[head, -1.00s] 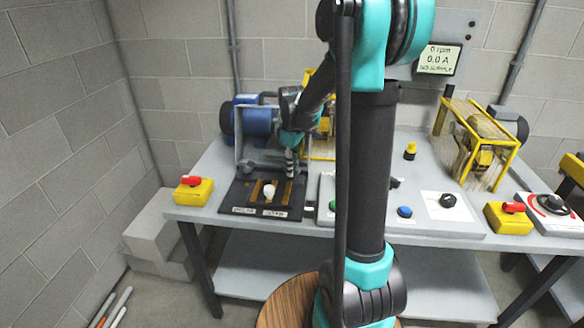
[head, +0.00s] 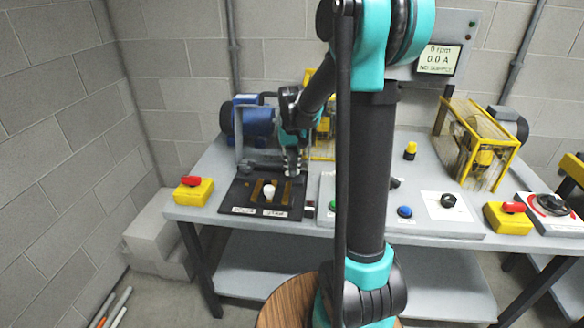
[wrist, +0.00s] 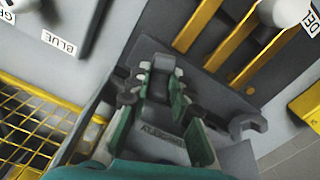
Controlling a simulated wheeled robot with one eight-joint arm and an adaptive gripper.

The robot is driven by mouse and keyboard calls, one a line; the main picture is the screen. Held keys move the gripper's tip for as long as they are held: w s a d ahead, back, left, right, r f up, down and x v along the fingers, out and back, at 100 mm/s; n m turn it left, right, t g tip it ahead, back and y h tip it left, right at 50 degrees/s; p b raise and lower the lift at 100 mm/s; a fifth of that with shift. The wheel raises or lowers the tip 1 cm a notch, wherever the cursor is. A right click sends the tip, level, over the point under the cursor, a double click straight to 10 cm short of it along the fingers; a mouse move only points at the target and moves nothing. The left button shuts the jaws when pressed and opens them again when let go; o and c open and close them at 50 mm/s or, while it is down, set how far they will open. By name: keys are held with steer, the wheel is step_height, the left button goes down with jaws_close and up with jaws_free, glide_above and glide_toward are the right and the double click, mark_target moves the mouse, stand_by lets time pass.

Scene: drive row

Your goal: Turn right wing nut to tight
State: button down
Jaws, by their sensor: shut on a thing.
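My gripper (head: 291,172) points down at the back right edge of the black plate (head: 238,192), in front of the blue motor (head: 258,121). In the wrist view my gripper (wrist: 162,82) is shut on a small dark part between its fingertips, which fits the right wing nut (wrist: 161,88). The fingers hide most of the nut, and I cannot tell how tight it is. A grey open-ended part (wrist: 246,123) lies beside the fingers in the wrist view.
A white knob (head: 269,190) stands on the black plate between yellow strips. A yellow box with a red switch (head: 193,190) stands at the left. A yellow mesh guard (wrist: 38,120) is close in the wrist view. Blue (head: 404,211) and black (head: 448,200) controls sit to the right.

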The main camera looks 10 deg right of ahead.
mark_target(292, 167)
steer(key=m, duration=0.5)
steer(key=shift+m, duration=2.5)
steer(key=c, duration=1.4)
jaws_free()
steer(key=shift+o, duration=0.2)
step_height(292, 167, up, 12)
